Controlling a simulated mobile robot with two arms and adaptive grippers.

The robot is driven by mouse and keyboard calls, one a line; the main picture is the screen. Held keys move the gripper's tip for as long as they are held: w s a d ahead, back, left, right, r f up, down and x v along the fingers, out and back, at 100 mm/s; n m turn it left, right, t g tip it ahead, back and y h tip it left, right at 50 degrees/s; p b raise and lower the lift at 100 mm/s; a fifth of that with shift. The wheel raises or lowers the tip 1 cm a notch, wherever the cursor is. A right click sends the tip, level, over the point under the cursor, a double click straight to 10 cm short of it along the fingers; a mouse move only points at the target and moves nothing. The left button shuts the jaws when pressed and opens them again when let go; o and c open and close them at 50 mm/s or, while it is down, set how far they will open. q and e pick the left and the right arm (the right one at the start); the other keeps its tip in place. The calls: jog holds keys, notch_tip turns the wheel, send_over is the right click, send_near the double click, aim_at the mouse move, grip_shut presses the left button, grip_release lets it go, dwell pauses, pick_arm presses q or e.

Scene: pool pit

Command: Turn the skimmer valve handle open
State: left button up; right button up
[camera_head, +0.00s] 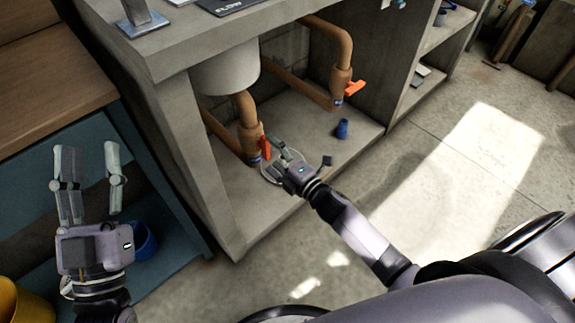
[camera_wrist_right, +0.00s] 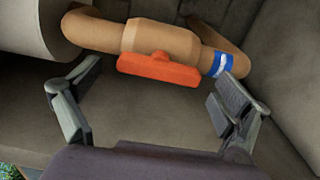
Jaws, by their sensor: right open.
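A brown pipe valve with a red-orange handle (camera_head: 265,147) stands under the counter, below a white cylinder. My right gripper (camera_head: 276,155) is open, right beside this handle. In the right wrist view the handle (camera_wrist_right: 158,69) lies roughly along the valve body (camera_wrist_right: 160,38), ahead of and between the spread fingers (camera_wrist_right: 158,90), with gaps visible on both sides. A second valve with an orange handle (camera_head: 354,88) is on the pipe further back right. No readable label shows which is the skimmer valve. My left gripper (camera_head: 88,165) is open and empty at the left.
The white cylinder (camera_head: 226,70) hangs above the near valve. A small blue cup (camera_head: 342,129) stands on the cabinet floor. Concrete side walls and the counter top (camera_head: 205,37) bound the opening. A blue bucket (camera_head: 143,240) is lower left.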

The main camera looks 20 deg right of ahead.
jog(key=v, duration=0.9)
jog(key=shift+s, duration=0.1)
